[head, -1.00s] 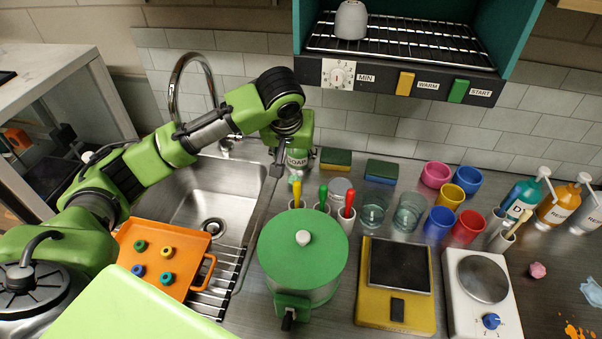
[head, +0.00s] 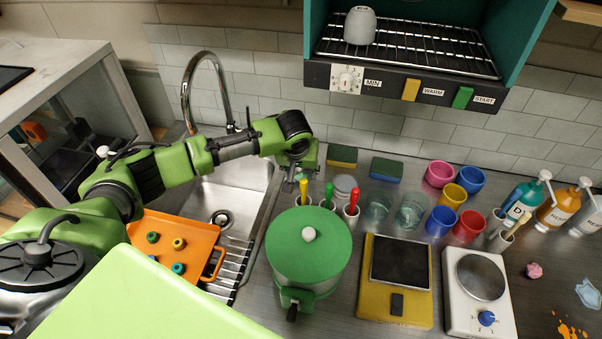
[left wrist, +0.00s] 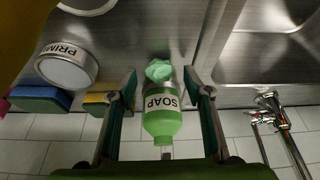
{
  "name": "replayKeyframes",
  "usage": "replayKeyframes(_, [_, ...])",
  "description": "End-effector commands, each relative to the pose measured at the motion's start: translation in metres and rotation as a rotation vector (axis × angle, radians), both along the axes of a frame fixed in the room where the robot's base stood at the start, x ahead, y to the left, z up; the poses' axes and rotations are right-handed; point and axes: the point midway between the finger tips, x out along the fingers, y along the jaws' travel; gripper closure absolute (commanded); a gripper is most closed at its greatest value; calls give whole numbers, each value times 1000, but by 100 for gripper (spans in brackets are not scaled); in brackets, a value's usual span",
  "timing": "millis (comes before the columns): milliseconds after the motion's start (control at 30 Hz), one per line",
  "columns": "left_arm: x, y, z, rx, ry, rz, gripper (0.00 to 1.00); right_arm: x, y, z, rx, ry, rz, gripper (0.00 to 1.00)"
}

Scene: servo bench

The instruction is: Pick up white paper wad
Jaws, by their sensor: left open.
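I cannot make out a white paper wad in either view. A pink crumpled wad (head: 535,270) lies on the counter at the far right of the head view. A small pale green crumpled-looking thing (left wrist: 158,70) shows in the left wrist view, at the end of a green soap bottle (left wrist: 161,122); I cannot tell whether it is separate. My left gripper (head: 291,180) is by the back of the counter, between sink and green pot. In the left wrist view its fingers (left wrist: 161,78) are apart, with the bottle showing between them. My right gripper is not in view.
A green-lidded pot (head: 308,247), a yellow scale (head: 398,307) and a white hotplate (head: 482,318) fill the front. Tool cups, glasses, sponges (head: 386,169) and colored cups (head: 440,221) stand behind. The sink (head: 243,178) and orange tray (head: 165,232) are left.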

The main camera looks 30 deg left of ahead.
Motion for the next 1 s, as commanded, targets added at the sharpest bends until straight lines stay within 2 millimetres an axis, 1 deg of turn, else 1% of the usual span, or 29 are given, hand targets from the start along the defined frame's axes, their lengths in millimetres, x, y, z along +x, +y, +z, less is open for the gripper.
replayKeyframes(100, [3,1,-8,0,0,-1,54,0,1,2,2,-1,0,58])
replayKeyframes(333, [3,1,-10,1,-1,-2,54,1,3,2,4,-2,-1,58])
replayKeyframes(467, [3,1,-9,1,-1,-1,78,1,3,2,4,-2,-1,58])
replayKeyframes(500, [3,1,-9,1,-1,-1,81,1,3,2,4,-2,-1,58])
replayKeyframes(867, [3,1,-8,1,-1,-1,82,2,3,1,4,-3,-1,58])
replayKeyframes(1000, [4,1,-3,1,-1,-1,82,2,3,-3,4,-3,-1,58])
